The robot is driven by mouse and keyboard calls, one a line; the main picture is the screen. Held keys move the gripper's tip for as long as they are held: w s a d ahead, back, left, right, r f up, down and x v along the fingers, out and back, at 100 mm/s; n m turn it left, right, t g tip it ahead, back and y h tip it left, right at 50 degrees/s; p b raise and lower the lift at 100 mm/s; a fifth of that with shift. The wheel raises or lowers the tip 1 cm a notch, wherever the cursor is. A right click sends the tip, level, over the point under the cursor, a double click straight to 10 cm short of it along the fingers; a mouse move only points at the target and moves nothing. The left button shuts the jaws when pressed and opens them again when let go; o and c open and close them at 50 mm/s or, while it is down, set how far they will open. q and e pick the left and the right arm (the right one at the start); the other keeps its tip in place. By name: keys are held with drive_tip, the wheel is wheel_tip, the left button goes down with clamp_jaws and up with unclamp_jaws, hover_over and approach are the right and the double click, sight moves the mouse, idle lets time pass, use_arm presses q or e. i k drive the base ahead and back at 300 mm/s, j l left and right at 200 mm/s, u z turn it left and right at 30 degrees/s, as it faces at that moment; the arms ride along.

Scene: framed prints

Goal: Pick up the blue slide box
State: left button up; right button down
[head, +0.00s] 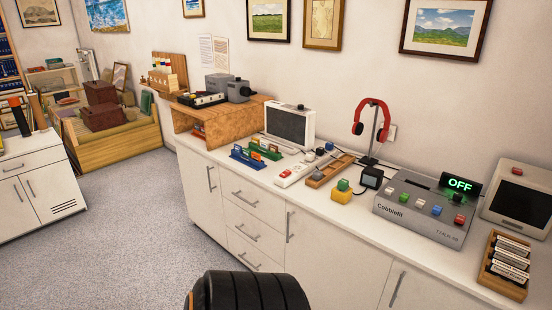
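A small blue rack-like box (244,160) sits on the white counter, left of the white remote-like device; it looks like the blue slide box. Small colored pieces stand in or at it, too small to make out. A similar green holder (272,155) is right behind it, close by or touching. Neither of my grippers shows in the head view. A black ribbed rounded part at the bottom edge seems to be mine, with no fingers visible.
The white counter (330,212) carries a grey-screened monitor (290,125), a white remote (294,175), a wooden tray (330,171), red headphones on a stand (372,118), a grey button console (425,208) and a wooden slide rack (507,266). The grey carpet (130,225) at left is clear.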

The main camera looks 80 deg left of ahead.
sight(252, 163)
drive_tip(key=u, duration=0.45)
drive_tip(key=j+u, duration=0.1)
drive_tip(key=u, duration=0.8)
drive_tip(key=j+u, duration=0.1)
drive_tip(key=u, duration=0.8)
drive_tip(key=j+u, duration=0.1)
drive_tip(key=u, duration=0.35)
drive_tip(key=i+l+z, duration=0.35)
drive_tip(key=i, duration=0.35)
drive_tip(key=i+l+z, duration=0.15)
drive_tip(key=i, duration=0.2)
drive_tip(key=l, duration=0.05)
